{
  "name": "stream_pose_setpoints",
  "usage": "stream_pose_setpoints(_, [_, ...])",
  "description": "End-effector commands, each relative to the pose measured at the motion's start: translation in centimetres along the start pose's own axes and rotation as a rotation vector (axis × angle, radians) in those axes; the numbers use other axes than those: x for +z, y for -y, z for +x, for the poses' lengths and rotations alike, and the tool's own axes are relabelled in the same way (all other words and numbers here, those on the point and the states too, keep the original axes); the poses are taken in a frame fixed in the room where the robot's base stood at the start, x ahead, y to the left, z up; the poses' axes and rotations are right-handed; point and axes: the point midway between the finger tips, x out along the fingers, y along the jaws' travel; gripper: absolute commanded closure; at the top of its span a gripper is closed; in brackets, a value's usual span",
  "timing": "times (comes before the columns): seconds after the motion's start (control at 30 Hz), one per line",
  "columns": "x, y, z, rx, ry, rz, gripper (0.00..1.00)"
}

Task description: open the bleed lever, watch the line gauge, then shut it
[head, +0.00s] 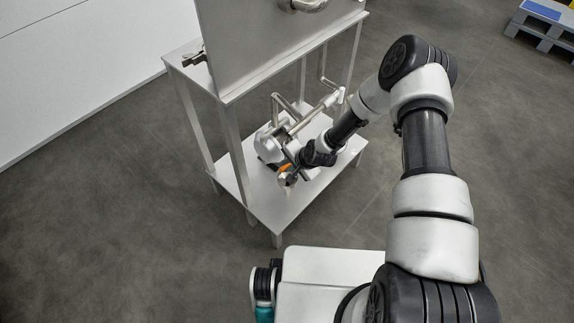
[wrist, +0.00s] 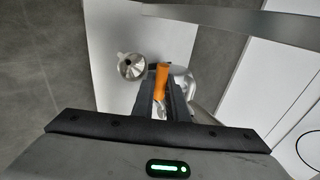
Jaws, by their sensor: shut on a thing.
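The bleed lever has an orange grip (wrist: 161,80), which stands between the dark fingers of my gripper (wrist: 163,102) in the wrist view. My gripper is shut on it. In the head view the orange of the lever (head: 286,167) shows as a small patch low in the stand, beside my wrist. Much of the lever and the valve under it is hidden by my fingers and wrist. I cannot make out a line gauge face in either view.
A metal funnel (wrist: 131,66) is left of the lever. The stand has a lower shelf (head: 280,215), legs (head: 230,150) and bent pipes (head: 290,108) close around my forearm. A large panel (head: 270,45) rises above. A grey pallet (head: 545,32) lies far right; the floor is clear.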

Motion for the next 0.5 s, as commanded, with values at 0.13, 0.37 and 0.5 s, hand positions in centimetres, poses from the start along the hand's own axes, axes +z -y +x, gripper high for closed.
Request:
stream_pose_setpoints(0.13, [0.02,0.19,0.04,-0.003,-0.001,0.001,0.79])
stream_pose_setpoints(0.37, [0.02,0.1,0.02,-0.002,-0.001,0.0,0.79])
stream_pose_setpoints(0.5, [-0.04,0.16,-0.61,-0.002,-0.001,0.001,0.79])
